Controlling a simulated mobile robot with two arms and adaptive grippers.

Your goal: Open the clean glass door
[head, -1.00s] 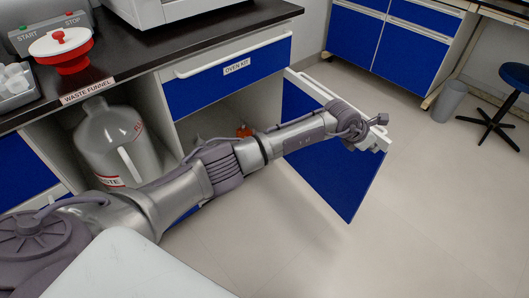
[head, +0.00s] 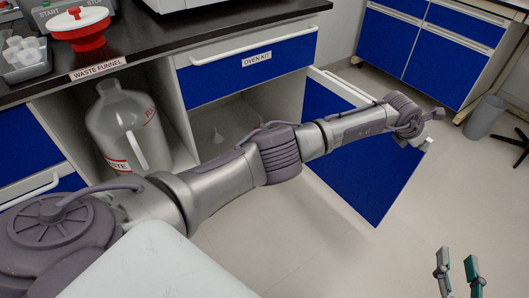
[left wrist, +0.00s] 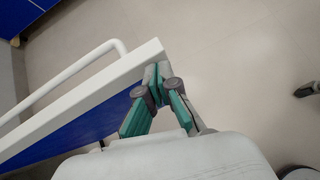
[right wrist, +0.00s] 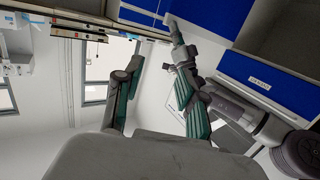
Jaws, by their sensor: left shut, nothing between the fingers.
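In the left wrist view the door's white top edge (left wrist: 95,93), handle (left wrist: 70,75) and blue face (left wrist: 75,140) lie left of my left gripper (left wrist: 158,75). That gripper is shut, empty and close beside the edge's end; contact is unclear. My right gripper (head: 458,270) is open and empty over the floor; it also shows in the right wrist view (right wrist: 155,75).
A large waste jug (head: 125,130) stands in the open bay at left. The red-and-white waste funnel (head: 78,28) is on the counter (head: 150,45). A grey bin (head: 485,117) stands at right. The floor ahead is clear.

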